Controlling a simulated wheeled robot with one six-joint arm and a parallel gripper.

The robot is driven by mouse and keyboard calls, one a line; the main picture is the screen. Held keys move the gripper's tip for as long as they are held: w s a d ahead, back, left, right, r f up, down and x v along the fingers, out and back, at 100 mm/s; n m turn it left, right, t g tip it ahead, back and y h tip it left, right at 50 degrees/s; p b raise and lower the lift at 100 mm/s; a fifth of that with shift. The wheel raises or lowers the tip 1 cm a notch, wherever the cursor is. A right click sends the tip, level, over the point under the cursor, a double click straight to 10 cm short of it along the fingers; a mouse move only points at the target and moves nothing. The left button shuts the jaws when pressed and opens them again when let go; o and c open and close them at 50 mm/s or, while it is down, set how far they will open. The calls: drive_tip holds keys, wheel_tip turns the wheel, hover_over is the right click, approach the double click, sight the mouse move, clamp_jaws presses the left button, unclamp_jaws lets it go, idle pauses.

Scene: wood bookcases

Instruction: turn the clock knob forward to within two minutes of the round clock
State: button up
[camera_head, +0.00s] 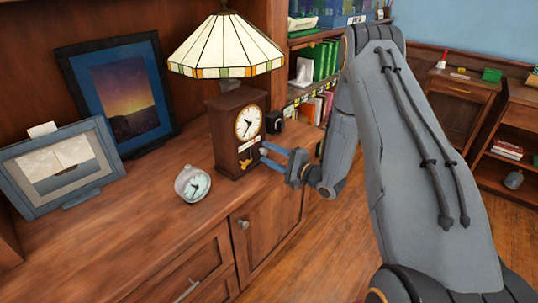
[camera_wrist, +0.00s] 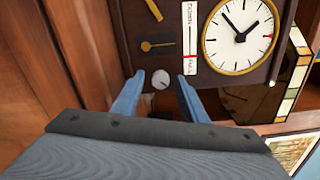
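A wooden clock (camera_head: 227,140) with a cream dial (camera_head: 248,122) stands on the wood cabinet top. In the wrist view its dial (camera_wrist: 238,35) appears turned, with dark hands. A small pale round knob (camera_wrist: 161,79) sits beyond the brass pieces on its front. My gripper (camera_head: 263,152) is at the lower front of the wooden clock. Its two blue fingers are apart, with the knob between the tips and a gap visible on each side. The round clock (camera_head: 193,184), silver with a pale face, stands in front to the left.
A stained-glass lamp (camera_head: 225,45) rises behind the wooden clock. Two framed pictures (camera_head: 118,90) (camera_head: 62,165) lean at the left. A small black object (camera_head: 275,122) stands right of the clock. The cabinet top (camera_head: 110,230) is clear at the front left.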

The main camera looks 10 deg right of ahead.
drive_tip(key=b+v, duration=0.1)
drive_tip(key=v, duration=0.6)
drive_tip(key=shift+s+d, duration=0.2)
drive_tip(key=shift+s, duration=0.05)
drive_tip(key=s+a+r+n+g+h, duration=0.1)
drive_tip(key=s+r+n+g+h, duration=0.2)
drive_tip(key=s, duration=0.6)
drive_tip(key=s+a+r+n+g+h, duration=0.2)
drive_tip(key=s+n+g, duration=0.4)
drive_tip(key=s, duration=0.4)
drive_tip(key=s+a+r+n+g+h, duration=0.2)
drive_tip(key=s+r+n+g+h, duration=0.2)
drive_tip(key=s, duration=0.6)
drive_tip(key=shift+s+n+g+h, duration=0.2)
drive_tip(key=shift+n+g+h, duration=0.1)
drive_tip(key=shift+g+h, duration=0.4)
